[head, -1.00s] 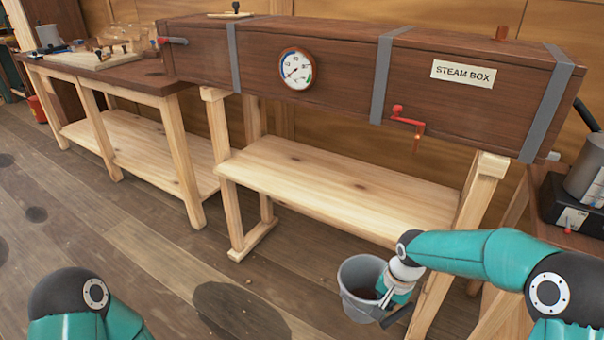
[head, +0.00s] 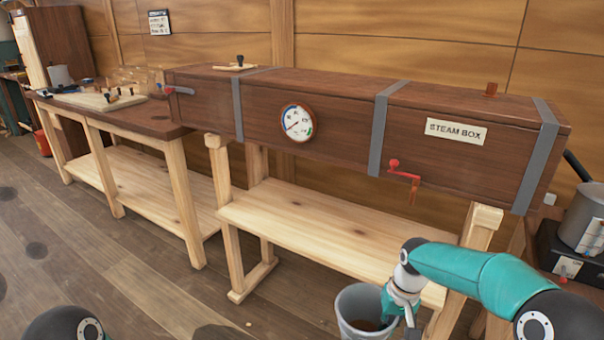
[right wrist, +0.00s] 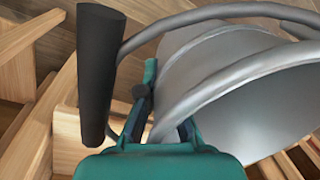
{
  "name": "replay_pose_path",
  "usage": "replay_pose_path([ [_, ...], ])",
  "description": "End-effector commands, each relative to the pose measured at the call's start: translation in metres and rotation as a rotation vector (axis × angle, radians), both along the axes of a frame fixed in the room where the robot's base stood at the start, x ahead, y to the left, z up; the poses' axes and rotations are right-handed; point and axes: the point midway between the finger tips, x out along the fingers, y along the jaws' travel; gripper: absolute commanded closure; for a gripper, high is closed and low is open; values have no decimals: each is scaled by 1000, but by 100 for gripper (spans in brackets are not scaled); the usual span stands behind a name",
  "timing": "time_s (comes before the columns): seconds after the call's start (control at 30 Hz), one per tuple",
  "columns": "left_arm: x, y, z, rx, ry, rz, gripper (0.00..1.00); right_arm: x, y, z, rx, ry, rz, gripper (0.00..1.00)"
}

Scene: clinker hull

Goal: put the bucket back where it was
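The grey metal bucket (head: 352,322) is at the bottom of the head view, cut off by the picture edge, in front of the steam box stand. My right gripper (head: 398,303) is at the bucket's right side. In the right wrist view the bucket (right wrist: 225,85) is tilted in the picture, and my right gripper (right wrist: 168,115) is closed over its rim, one finger on each side. The black handle grip (right wrist: 100,75) hangs beside the fingers. The bucket's base is hidden, so I cannot tell whether it touches the floor. My left gripper is out of view.
The steam box (head: 340,120) rests on a wooden stand with a low shelf (head: 320,235) just beyond the bucket. A workbench (head: 110,115) stands to the left. A dark unit with a metal pot (head: 582,220) is at the right. The floor (head: 110,270) at left is open.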

Motion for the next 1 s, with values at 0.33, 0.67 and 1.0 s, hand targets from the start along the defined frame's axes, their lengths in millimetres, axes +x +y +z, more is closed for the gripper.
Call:
replay_pose_path([
  [0.33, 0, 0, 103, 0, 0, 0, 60, -14, 0, 112, 0, -3, 0, 100],
  [0.67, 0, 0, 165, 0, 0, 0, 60, -27, 0, 179, 0, -2, 0, 100],
  [1.0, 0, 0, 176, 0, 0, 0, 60, -46, 0, 170, -3, 3, -1, 100],
])
